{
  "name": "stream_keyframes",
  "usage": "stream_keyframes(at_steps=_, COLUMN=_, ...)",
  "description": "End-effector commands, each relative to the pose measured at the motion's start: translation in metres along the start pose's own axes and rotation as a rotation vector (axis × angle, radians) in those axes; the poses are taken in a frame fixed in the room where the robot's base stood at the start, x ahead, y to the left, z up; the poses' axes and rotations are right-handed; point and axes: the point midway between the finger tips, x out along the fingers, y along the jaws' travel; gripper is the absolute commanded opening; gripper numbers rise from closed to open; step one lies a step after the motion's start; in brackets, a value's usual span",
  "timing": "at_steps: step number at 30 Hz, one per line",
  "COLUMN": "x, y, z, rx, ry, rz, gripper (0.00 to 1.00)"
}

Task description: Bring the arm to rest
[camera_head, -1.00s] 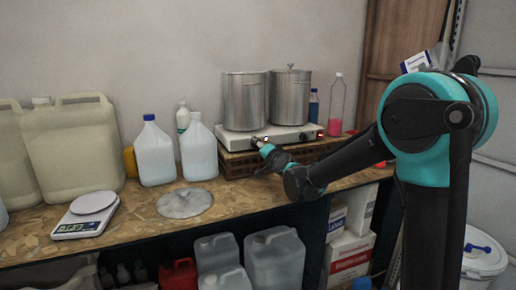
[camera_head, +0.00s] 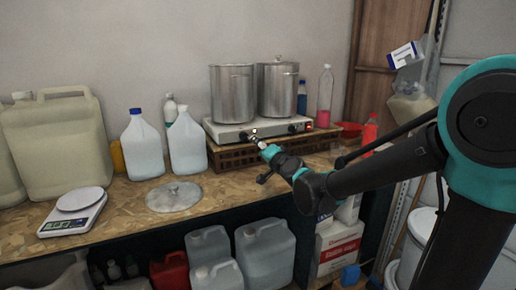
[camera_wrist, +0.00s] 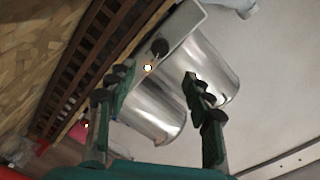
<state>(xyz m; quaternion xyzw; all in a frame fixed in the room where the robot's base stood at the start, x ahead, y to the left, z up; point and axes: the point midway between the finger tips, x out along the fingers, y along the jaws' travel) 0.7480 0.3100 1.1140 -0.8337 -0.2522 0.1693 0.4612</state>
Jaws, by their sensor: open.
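My gripper (camera_head: 257,140) is in front of the hot plate's front panel in the head view. In the wrist view its two fingers (camera_wrist: 158,76) are spread apart with nothing between them. The hot plate (camera_head: 232,133) stands on a brown slatted crate (camera_head: 228,157). Its front panel and a dark knob (camera_wrist: 160,47) show just beyond the fingers in the wrist view. I cannot tell whether a fingertip touches the panel. Two steel pots, a left one (camera_head: 232,93) and a lidded right one (camera_head: 278,90), stand on the hot plate.
White jugs (camera_head: 142,150), a scale (camera_head: 72,212) and a round metal lid (camera_head: 174,197) are on the bench at left. A red bottle (camera_head: 370,130) and a pink-liquid bottle (camera_head: 324,95) stand right of the pots. The bench front is fairly clear.

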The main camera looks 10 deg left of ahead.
Motion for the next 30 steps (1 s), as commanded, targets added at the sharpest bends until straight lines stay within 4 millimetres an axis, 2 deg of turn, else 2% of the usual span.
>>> stream_keyframes(at_steps=6, x=-0.005, y=0.006, z=-0.001, rx=-0.022, ry=-0.011, rz=0.012, gripper=0.52)
stream_keyframes(at_steps=8, x=-0.015, y=0.019, z=-0.002, rx=-0.059, ry=-0.034, rz=0.035, gripper=0.52)
stream_keyframes(at_steps=11, x=-0.046, y=0.056, z=-0.002, rx=-0.164, ry=-0.105, rz=0.112, gripper=0.52)
stream_keyframes(at_steps=17, x=-0.137, y=0.157, z=0.007, rx=-0.374, ry=-0.297, rz=0.357, gripper=0.52)
stream_keyframes(at_steps=21, x=-0.209, y=0.222, z=0.015, rx=-0.462, ry=-0.425, rz=0.546, gripper=0.52)
stream_keyframes(at_steps=24, x=-0.264, y=0.262, z=0.021, rx=-0.498, ry=-0.512, rz=0.684, gripper=0.52)
stream_keyframes(at_steps=27, x=-0.315, y=0.293, z=0.028, rx=-0.515, ry=-0.590, rz=0.810, gripper=0.52)
stream_keyframes(at_steps=30, x=-0.356, y=0.314, z=0.034, rx=-0.516, ry=-0.650, rz=0.909, gripper=0.52)
